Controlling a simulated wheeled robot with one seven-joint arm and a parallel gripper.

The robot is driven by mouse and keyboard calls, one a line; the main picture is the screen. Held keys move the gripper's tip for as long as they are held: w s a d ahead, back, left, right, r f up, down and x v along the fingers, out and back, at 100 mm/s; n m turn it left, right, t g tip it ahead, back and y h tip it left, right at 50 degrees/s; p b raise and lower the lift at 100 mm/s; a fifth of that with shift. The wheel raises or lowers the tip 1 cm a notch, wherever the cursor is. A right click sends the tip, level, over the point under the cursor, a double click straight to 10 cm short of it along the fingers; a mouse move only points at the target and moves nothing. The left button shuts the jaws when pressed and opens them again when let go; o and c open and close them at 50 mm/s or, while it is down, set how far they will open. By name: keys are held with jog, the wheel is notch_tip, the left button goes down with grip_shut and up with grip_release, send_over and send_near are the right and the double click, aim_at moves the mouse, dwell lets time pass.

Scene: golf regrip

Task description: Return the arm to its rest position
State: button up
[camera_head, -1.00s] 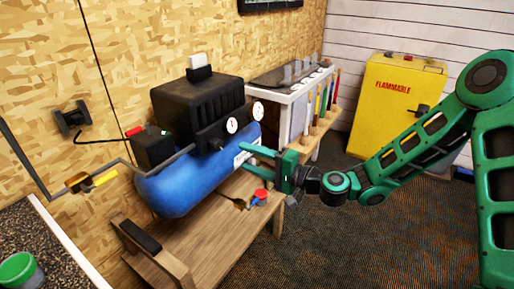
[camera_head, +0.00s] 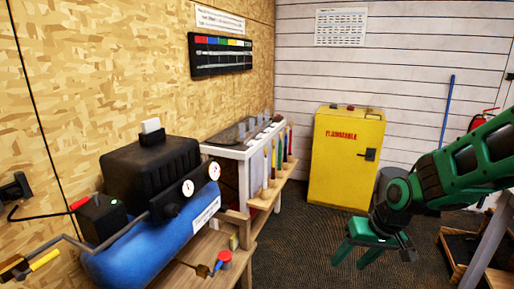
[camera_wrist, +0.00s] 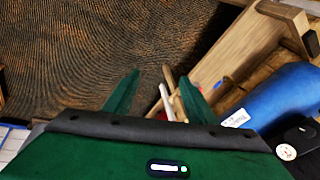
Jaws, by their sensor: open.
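My gripper (camera_head: 357,252) is open and empty in the head view, hanging over the dark carpet to the right of the wooden bench, with its fingers pointing down and left. My green arm enters from the right edge and is bent. In the wrist view my gripper (camera_wrist: 155,95) shows two green fingers spread apart, with carpet and the ends of pale sticks seen beyond them. Nothing is held between the fingers.
A blue air compressor (camera_head: 150,250) sits on the wooden bench (camera_head: 205,245) at left. A yellow flammable cabinet (camera_head: 345,165) stands behind my gripper. A wooden-framed bin (camera_head: 460,255) and a red extinguisher (camera_head: 480,120) are at right. Carpet lies open between bench and bin.

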jog(key=s+d+r+m+g+h, duration=0.1)
jog(key=s+d+r+m, duration=0.2)
jog(key=s+d, duration=0.5)
jog(key=s+d+r+m+g+h, duration=0.1)
jog(key=s+d+r+m+g, duration=0.1)
jog(key=s+d, duration=0.6)
jog(key=s+r+m, duration=0.1)
jog(key=s+r, duration=0.1)
jog(key=s, duration=0.5)
jog(key=shift+r, duration=0.25)
jog(key=shift+w, duration=0.1)
jog(key=shift+w+f+h, duration=0.25)
jog(key=shift+w+h, duration=0.05)
jog(key=shift+w, duration=0.3)
dwell(0.5)
